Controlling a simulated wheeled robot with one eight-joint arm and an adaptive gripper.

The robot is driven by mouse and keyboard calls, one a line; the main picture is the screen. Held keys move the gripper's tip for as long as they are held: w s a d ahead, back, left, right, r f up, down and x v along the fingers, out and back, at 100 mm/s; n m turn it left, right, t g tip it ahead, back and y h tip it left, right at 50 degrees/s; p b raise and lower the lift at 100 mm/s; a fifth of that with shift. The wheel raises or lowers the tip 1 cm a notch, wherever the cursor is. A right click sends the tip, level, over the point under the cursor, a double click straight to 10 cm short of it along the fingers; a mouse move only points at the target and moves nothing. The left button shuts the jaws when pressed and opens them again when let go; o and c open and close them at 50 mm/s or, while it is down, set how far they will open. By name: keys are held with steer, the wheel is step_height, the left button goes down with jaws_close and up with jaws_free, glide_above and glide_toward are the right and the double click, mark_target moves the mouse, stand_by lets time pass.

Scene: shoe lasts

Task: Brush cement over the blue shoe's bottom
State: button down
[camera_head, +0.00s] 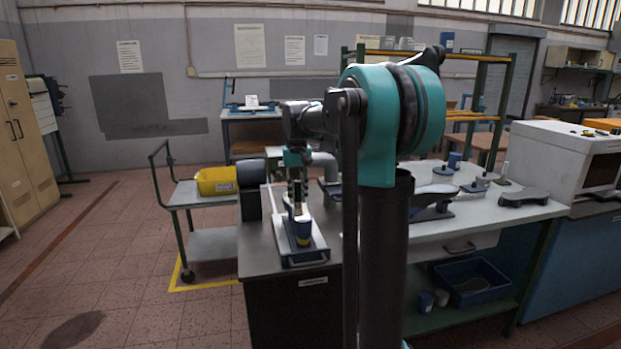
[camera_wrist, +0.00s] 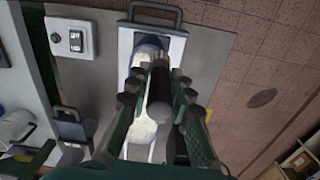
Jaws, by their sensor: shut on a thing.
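The blue shoe (camera_head: 303,229) is bottom up on a metal tray (camera_head: 309,257) at the near left end of the bench. In the wrist view its blue toe (camera_wrist: 150,42) and pale cream bottom (camera_wrist: 139,134) show past my fingers, on the pale tray (camera_wrist: 176,50). My gripper (camera_head: 296,187) points down above the shoe. In the wrist view my gripper (camera_wrist: 160,85) is shut on a dark round handle (camera_wrist: 159,108), which looks like the brush.
A switch box (camera_wrist: 73,40) sits beside the tray. Grey lasts (camera_head: 523,197) and small pots (camera_head: 482,180) stand farther right on the bench. A blue bin (camera_head: 474,284) is on the lower shelf. A yellow container (camera_head: 215,181) lies on a cart at left. Open floor lies left of the bench.

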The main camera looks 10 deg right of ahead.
mark_target(298, 181)
steer(key=shift+r, duration=2.9)
